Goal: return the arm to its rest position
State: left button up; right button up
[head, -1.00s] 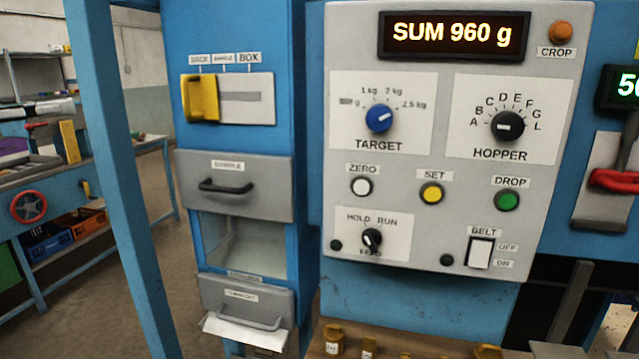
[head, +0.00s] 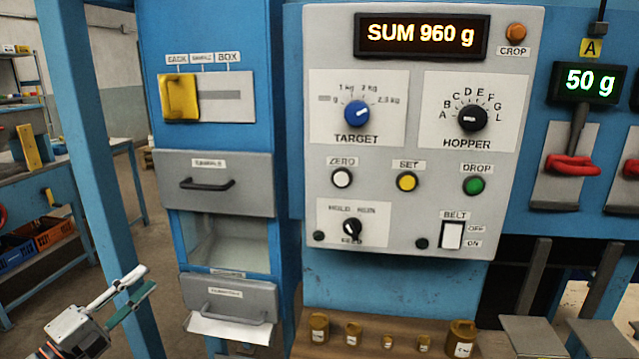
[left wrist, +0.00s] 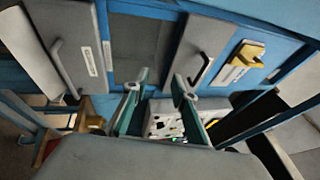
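My left gripper (head: 147,278) shows at the lower left of the head view, in front of the blue post. It is clear of the machine's drawers and panel. In the left wrist view its two fingers (left wrist: 161,80) stand apart with a gap between them, and I see nothing gripped. A pale thing with small coloured spots (left wrist: 168,118) shows behind and between the fingers; I cannot tell what it is. My right gripper is in neither view.
A blue post (head: 95,150) stands close to my left gripper. Right of it are a yellow slider (head: 180,97), a grey sample drawer (head: 216,183), a lower drawer (head: 228,297) and the control panel (head: 415,145). Several brass weights (head: 461,338) stand on the wooden shelf below.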

pick_arm(q)
jog(key=s+d+f+n+g+y, duration=0.2)
jog(key=s+d+f+n, duration=0.3)
jog(key=f, duration=0.5)
jog(key=s+d+f+n+g+y, duration=0.1)
jog(key=s+d+f+n+y, duration=0.1)
jog(key=s+d+f+n, duration=0.5)
jog(key=s+d+f+n+g+y, duration=0.2)
jog(key=s+d+f+n, duration=0.15)
jog(key=f, duration=0.85)
jog(key=s+d+f+n+g, duration=0.3)
jog(key=s+d+f, duration=0.3)
jog(key=s+d, duration=0.1)
jog(key=shift+s+d+f+n, duration=0.3)
jog(key=shift+s+d+n, duration=0.1)
jog(key=shift+s, duration=0.1)
